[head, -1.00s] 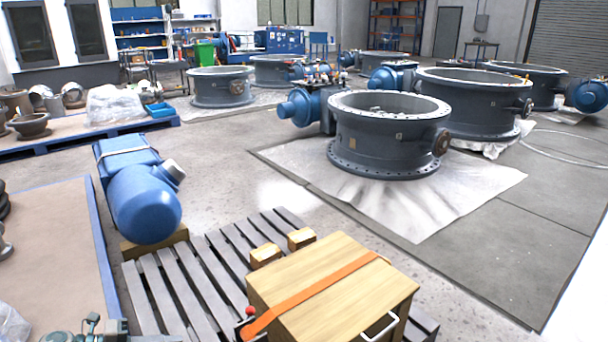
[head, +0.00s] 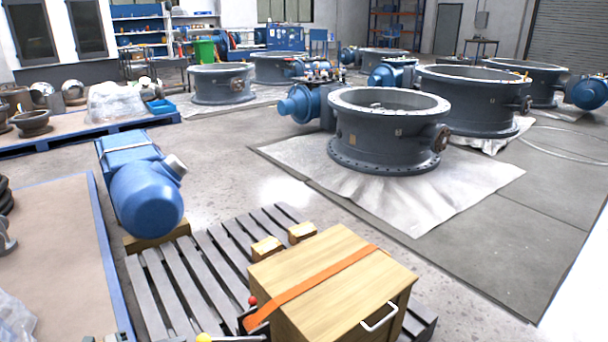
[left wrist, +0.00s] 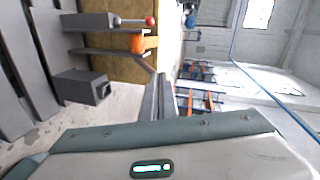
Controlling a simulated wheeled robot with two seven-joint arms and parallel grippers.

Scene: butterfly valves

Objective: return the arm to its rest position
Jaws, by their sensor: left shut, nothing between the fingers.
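In the left wrist view my left gripper (left wrist: 161,84) shows as dark grey fingers, shut with nothing between them. They stand over a pale teal-edged housing and point away from it, apart from everything around them. My right gripper is in neither view.
A wooden box (head: 318,285) with an orange strap (head: 320,284) stands on a grey slatted pallet (head: 160,300). A blue motor (head: 147,205) sits left of it. A large valve body (head: 385,140) stands behind on a white sheet (head: 430,205). Floor between is clear.

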